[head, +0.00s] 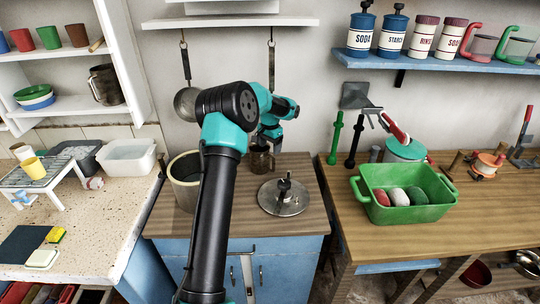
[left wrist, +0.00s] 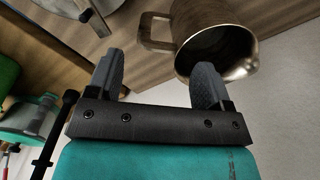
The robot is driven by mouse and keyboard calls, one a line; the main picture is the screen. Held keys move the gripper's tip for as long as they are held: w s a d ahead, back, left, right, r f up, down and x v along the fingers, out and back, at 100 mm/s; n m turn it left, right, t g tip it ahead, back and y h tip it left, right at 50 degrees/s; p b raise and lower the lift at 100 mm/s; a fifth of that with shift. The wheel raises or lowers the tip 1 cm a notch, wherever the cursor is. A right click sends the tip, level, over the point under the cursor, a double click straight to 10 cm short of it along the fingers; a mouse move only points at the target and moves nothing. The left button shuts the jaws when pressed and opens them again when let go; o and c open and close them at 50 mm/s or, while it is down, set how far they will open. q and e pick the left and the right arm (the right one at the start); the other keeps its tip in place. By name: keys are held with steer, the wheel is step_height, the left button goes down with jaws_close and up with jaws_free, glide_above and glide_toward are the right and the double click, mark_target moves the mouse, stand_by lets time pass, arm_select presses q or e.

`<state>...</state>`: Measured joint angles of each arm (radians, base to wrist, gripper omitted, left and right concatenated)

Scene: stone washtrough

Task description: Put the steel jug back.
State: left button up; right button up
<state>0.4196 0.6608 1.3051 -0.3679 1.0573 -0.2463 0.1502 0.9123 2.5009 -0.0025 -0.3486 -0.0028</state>
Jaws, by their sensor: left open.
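A brownish metal jug (head: 262,161) stands on the middle wooden counter near the wall, partly hidden by my left gripper. In the left wrist view the jug (left wrist: 226,45) shows its open mouth, with its handle (left wrist: 150,32) to the left. My left gripper (head: 273,142) is just above the jug in the head view. In the left wrist view the gripper (left wrist: 156,82) is open, with the handle beyond the gap between its fingers and nothing held. A similar dark metal jug (head: 105,85) stands on the left wall shelf. My right gripper is not in view.
A large pot (head: 184,182) stands left of the jug, partly behind my arm. A round steel lid (head: 284,198) lies in front. Ladles hang on the wall behind. A green tub (head: 420,212) stands on the right counter. The shelf (head: 75,107) has free room left of its jug.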

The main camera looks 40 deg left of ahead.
arm_select(q)
step_height(320, 180, up, 5)
steer(key=shift+r, duration=0.1)
stand_by(0.6)
